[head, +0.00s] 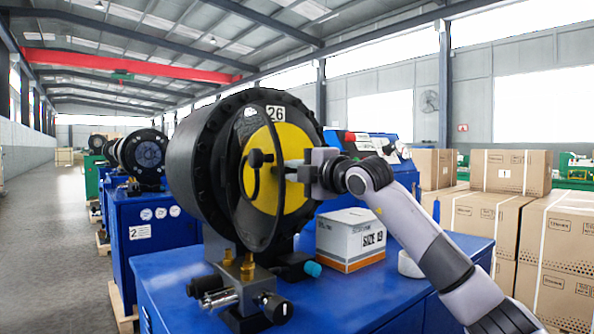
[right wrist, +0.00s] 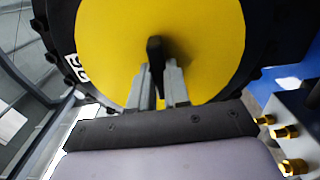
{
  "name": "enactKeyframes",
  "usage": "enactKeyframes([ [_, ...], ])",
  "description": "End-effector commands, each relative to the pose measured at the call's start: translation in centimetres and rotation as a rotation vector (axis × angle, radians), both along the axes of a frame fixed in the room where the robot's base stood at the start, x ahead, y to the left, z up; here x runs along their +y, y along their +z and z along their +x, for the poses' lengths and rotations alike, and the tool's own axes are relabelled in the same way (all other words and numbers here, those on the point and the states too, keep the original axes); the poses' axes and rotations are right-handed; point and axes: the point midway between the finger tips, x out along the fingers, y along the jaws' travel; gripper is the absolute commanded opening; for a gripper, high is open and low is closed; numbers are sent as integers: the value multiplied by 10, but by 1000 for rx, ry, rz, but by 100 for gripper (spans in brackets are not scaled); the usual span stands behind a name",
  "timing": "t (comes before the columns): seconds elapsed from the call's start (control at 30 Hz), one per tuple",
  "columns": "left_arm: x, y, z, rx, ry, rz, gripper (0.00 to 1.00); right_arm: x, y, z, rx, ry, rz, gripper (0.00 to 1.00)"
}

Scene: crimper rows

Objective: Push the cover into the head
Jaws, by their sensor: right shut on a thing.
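The yellow round cover (head: 294,138) sits at the front opening of the black crimper head (head: 188,150), which is marked 26. It also fills the upper middle of the right wrist view (right wrist: 208,40). A black handle (right wrist: 155,52) stands out from the cover's middle. My right gripper (head: 288,165) comes in from the right, in front of the cover. Its two grey fingers (right wrist: 158,80) are closed on the black handle. I cannot tell how deep the cover sits in the head. My left gripper is not in view.
The head stands on a blue cabinet (head: 345,305). Brass fittings (head: 247,268) are below it. A white and orange box (head: 350,238) and a white roll (head: 410,264) are beneath my right arm. Cardboard boxes (head: 490,225) are stacked at right. The aisle (head: 50,230) at left is clear.

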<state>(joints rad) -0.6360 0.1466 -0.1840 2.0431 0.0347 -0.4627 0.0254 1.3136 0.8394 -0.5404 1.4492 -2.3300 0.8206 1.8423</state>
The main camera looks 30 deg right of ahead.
Motion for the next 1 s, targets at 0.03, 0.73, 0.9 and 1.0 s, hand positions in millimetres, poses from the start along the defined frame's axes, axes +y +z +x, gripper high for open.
enactKeyframes([
  [0.03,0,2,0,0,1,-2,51,0,2,1,-3,1,1,0],
  [0.73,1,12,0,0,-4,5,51,2,2,19,-3,1,1,0],
  [0.9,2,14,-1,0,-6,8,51,2,1,22,-3,0,0,0],
  [1.0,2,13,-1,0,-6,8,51,2,1,22,-2,0,0,46],
])
